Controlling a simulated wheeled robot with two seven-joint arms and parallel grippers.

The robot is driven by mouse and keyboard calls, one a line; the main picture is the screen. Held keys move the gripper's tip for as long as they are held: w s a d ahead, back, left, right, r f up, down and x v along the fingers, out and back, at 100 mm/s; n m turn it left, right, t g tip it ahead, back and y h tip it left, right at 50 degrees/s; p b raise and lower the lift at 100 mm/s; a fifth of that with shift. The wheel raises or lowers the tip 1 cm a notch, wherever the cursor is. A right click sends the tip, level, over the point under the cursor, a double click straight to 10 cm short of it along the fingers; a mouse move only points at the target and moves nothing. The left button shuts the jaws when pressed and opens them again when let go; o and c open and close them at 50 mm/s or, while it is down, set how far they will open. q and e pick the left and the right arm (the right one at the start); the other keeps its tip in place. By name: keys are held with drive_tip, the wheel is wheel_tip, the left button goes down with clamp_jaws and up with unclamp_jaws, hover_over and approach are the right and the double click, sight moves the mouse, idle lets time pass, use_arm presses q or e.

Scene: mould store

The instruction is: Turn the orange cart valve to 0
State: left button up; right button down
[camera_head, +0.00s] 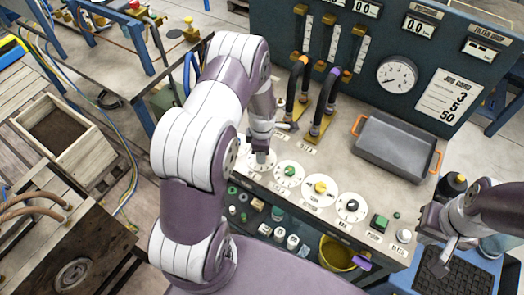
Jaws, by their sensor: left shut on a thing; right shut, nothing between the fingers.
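My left gripper (262,156) points down at the leftmost white dial (251,163) on the bench top and is shut on the knob there. The fingers hide most of that knob, so its colour and pointer setting cannot be read. No plainly orange valve shows. To the right stand a green knob (289,171), a yellow knob (320,188) and a black knob (351,205), each on its own white dial. My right gripper (440,262) is shut and empty at the right, over a black ribbed mat.
A grey tray (396,150) with orange handles lies on the bench behind the dials. Two black hoses (328,92) rise behind my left gripper. A green button (379,222) is right of the dials. Small jars and a yellow bucket (338,254) stand below. A panel with a gauge (397,75) is behind.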

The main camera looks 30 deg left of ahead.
use_arm(q)
drive_tip(key=shift+w+r, duration=0.15)
idle(0.3)
drive_tip(key=o, duration=1)
drive_tip(key=shift+o, duration=0.2)
wheel_tip(320, 180, up, 13)
drive_tip(key=b, duration=0.2)
drive_tip(key=shift+f, duration=0.2)
